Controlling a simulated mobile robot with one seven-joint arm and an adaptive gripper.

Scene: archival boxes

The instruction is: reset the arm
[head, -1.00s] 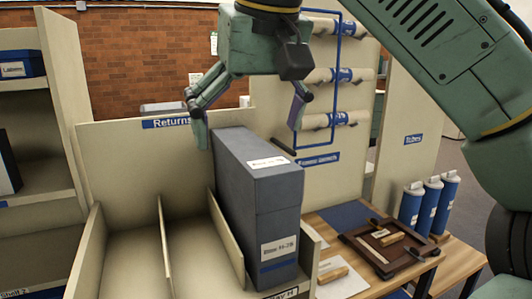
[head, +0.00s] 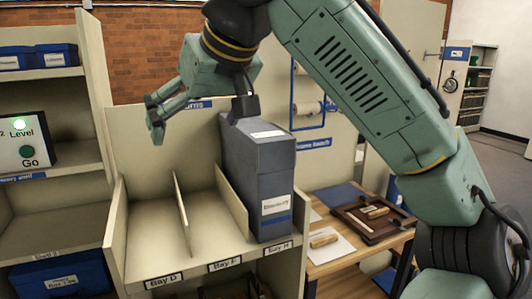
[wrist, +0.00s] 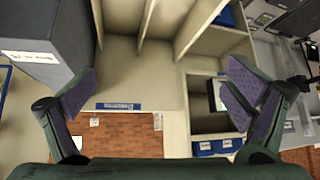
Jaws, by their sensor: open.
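The returns shelf's other two bays (head: 150,235) are empty, split by thin dividers (head: 180,212). Shelves with blue boxes (head: 62,275) and a lit Level/Go panel (head: 24,143) stand at left. A wooden table (head: 335,248) with a brown tray (head: 372,228) is at right.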

